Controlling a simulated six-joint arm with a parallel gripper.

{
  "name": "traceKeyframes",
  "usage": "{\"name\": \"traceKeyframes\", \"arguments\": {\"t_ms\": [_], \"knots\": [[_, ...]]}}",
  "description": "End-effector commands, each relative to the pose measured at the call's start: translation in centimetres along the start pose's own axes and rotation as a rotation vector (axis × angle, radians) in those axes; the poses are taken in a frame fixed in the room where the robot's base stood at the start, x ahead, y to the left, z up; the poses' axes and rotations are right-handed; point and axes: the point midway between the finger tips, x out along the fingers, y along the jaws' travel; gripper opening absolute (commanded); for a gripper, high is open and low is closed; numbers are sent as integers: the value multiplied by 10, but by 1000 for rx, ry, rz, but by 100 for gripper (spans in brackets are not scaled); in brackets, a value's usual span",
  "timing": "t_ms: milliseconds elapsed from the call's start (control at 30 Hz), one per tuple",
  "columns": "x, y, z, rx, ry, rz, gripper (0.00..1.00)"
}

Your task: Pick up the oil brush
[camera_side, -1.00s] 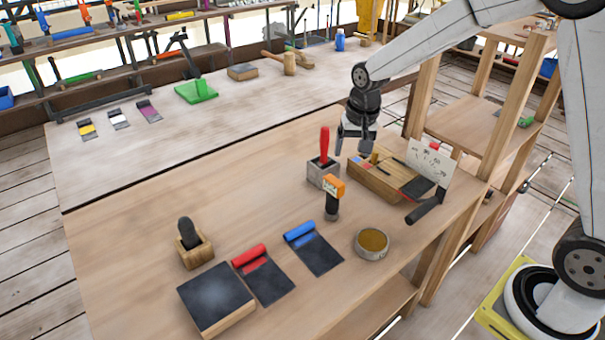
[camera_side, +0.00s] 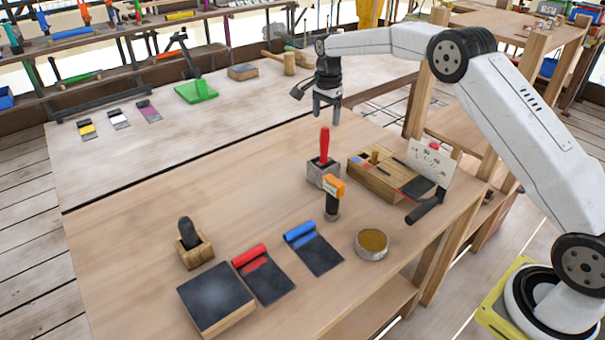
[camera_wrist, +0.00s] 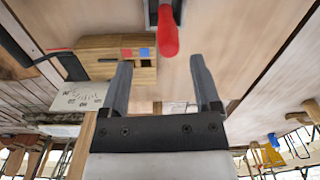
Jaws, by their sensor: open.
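A red-handled tool (camera_side: 325,144), which looks like the oil brush, stands upright in a square grey holder (camera_side: 322,173); its lower end is hidden inside. My gripper (camera_side: 327,112) is open and empty, pointing down, above and behind the red handle and apart from it. In the wrist view the red handle (camera_wrist: 168,32) and part of the grey holder (camera_wrist: 152,8) are at the top, beyond the gap between the open fingers of my gripper (camera_wrist: 161,66).
An orange-topped black tool (camera_side: 333,196) stands just in front of the holder. A wooden box (camera_side: 376,184) with a white card (camera_side: 432,160) is at its right. A round tin (camera_side: 371,244) stands near the front edge. The bench left of the holder is clear.

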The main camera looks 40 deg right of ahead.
Motion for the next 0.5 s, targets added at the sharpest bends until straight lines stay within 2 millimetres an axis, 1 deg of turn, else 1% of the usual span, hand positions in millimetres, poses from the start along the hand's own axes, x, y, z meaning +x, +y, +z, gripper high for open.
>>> {"name": "traceKeyframes", "arguments": {"t_ms": [100,200,500], "knots": [[3,-6,-7,68,-2,9,80],[4,-9,-10,104,-3,15,80],[6,-10,-11,124,-4,18,80]]}}
